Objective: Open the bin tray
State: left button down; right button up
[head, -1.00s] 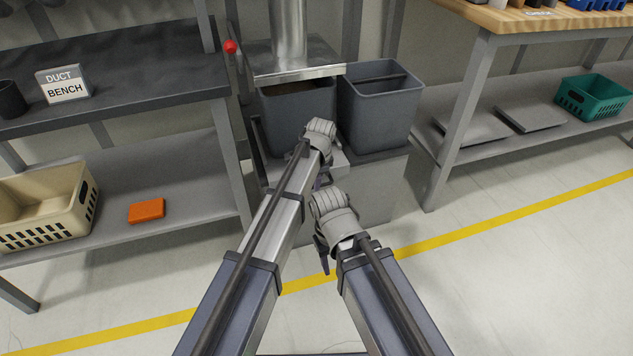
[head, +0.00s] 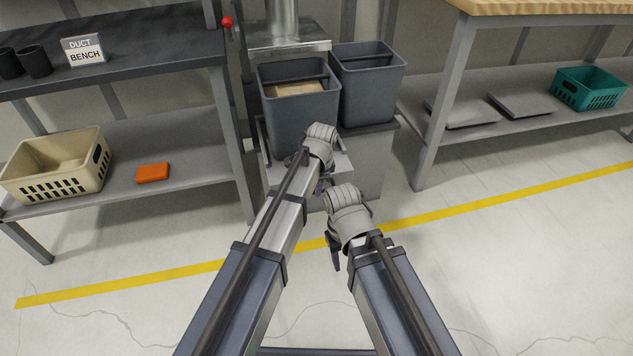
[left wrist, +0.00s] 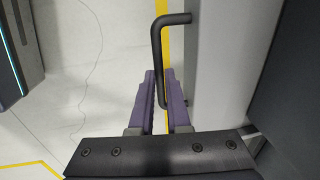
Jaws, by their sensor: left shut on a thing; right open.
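The bin tray (head: 343,164) is a light grey pull-out under the metal hood, and it stands out toward me. It carries a dark grey bin (head: 300,118) with a tan item (head: 296,90) inside. In the left wrist view the tray's black bar handle (left wrist: 156,55) stands off a light grey front (left wrist: 228,60). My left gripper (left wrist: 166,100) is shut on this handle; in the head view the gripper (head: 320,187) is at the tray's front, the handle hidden. My right gripper (head: 336,258) is open and empty, lower and nearer to me.
A second grey bin (head: 370,95) stands to the right on a grey cabinet (head: 375,165). The duct bench (head: 130,60) is at left, with a beige basket (head: 60,170) and orange box (head: 153,173) on its lower shelf. Another bench (head: 435,110) is at right. The near floor is clear.

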pick_arm(q)
jog(key=s+d, duration=0.2)
jog(key=s, duration=0.5)
pick_arm(e)
jog(key=shift+s+d, duration=0.1)
jog(key=shift+s, duration=0.3)
pick_arm(q)
jog(key=c, duration=0.9)
grip_release()
jog(key=shift+r, duration=0.1)
pick_arm(e)
jog(key=shift+r, duration=0.15)
pick_arm(q)
notch_tip(320, 180, up, 10)
jog(key=p, duration=1)
pick_arm(e)
notch_tip(320, 180, up, 10)
